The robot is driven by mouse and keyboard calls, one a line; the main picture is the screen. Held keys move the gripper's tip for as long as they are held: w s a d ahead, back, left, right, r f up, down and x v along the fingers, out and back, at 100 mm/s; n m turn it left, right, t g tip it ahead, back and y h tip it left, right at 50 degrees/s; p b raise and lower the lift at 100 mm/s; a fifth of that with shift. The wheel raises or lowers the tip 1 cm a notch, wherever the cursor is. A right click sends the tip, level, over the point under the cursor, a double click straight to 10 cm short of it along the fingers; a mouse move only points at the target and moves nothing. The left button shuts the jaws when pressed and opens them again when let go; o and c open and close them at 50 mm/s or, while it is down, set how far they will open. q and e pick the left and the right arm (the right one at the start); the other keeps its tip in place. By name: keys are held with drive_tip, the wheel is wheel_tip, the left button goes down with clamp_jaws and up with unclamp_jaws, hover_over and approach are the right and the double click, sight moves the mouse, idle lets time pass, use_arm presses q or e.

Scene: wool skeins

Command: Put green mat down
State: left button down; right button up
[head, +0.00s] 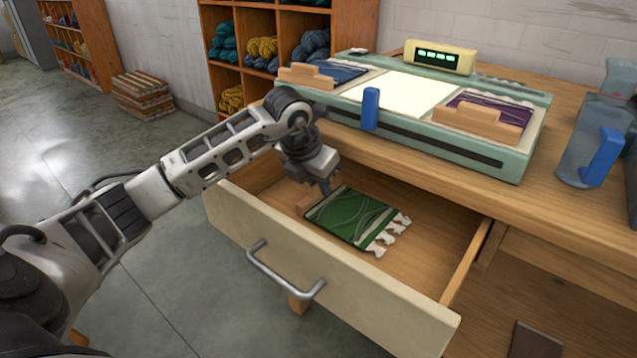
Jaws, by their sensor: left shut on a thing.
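The green mat (352,216) shows a wavy pattern and white tassels along its right end. It is in the open drawer (300,262), low over or on the drawer floor; I cannot tell whether it touches the floor all over. A small wooden block (306,203) shows at its left end. My left gripper (326,188) reaches down into the drawer and is shut on the green mat at its far left end. The fingertips are small and partly hidden, so the exact grip is unclear. My right gripper is out of view.
The desk edge overhangs the drawer's back. On the desk stands a pale green device (480,150) with a blue lever (370,108), a lit panel and two more mats with wooden blocks. A clear jug (580,150) with a blue handle is at right. The drawer's right part is bare.

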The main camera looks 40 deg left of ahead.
use_arm(q)
drive_tip(key=shift+f, duration=0.1)
drive_tip(key=c, duration=1.4)
unclamp_jaws()
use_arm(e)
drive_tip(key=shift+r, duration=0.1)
